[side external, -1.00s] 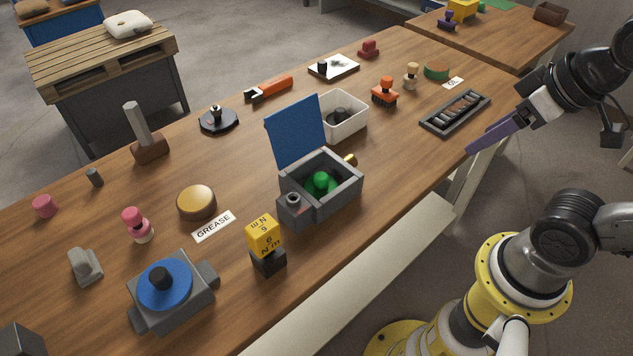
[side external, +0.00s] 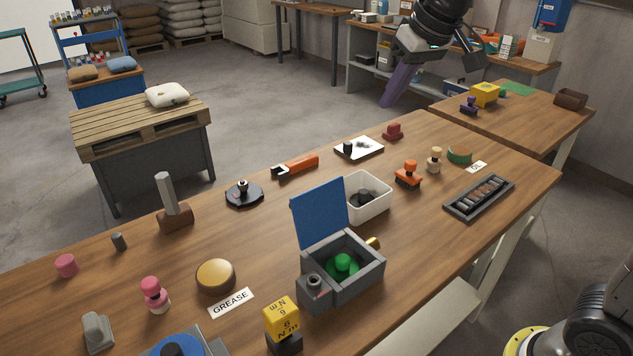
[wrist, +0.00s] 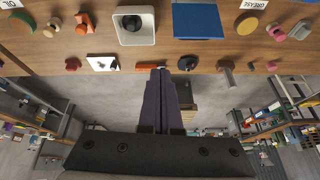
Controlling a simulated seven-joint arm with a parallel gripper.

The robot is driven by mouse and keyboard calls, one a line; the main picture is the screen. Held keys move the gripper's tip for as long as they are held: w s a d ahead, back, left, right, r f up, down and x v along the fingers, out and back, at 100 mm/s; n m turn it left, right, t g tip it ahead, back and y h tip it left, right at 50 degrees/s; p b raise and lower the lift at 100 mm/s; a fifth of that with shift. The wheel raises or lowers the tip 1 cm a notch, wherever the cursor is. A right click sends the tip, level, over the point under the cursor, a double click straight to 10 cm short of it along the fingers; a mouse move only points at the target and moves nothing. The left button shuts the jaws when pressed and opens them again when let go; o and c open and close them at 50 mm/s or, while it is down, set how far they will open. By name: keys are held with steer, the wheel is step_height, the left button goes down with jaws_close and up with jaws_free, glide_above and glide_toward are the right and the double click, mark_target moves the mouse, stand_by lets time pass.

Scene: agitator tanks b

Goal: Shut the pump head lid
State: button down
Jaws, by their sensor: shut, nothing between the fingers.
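The pump head is a grey box (side external: 343,277) with green parts inside, on the wooden table in the side view. Its blue lid (side external: 320,212) stands open, tilted up at the box's back-left edge. The lid also shows at the top of the wrist view (wrist: 197,20), hiding the box's inside there. My gripper (side external: 386,104) has purple fingers, is shut and empty, and is high beyond the table's far edge, well apart from the lid. In the wrist view its fingers (wrist: 161,73) lie together and point toward the table.
A white bin (side external: 366,198) stands close behind the lid. A yellow block on a black base (side external: 282,322) and a gold disc (side external: 216,276) are near the box. An orange tool (side external: 296,166), a black round stand (side external: 244,194) and a white plate (side external: 360,148) line the far side.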

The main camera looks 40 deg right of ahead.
mark_target(315, 209)
steer(key=w+a+f+g, duration=0.1)
steer(key=w+a+f, duration=0.15)
steer(key=w, duration=0.25)
steer(key=w+a+f, duration=0.1)
steer(key=w+f, duration=0.3)
steer(key=w, duration=0.1)
steer(key=w+a+f+n+g, duration=0.1)
steer(key=w+a+f, duration=0.1)
steer(key=f, duration=1.3)
steer(key=shift+a+f+g, duration=0.15)
steer(key=shift+a+g, duration=0.15)
steer(key=shift+a, duration=0.3)
steer(key=shift+s, duration=0.1)
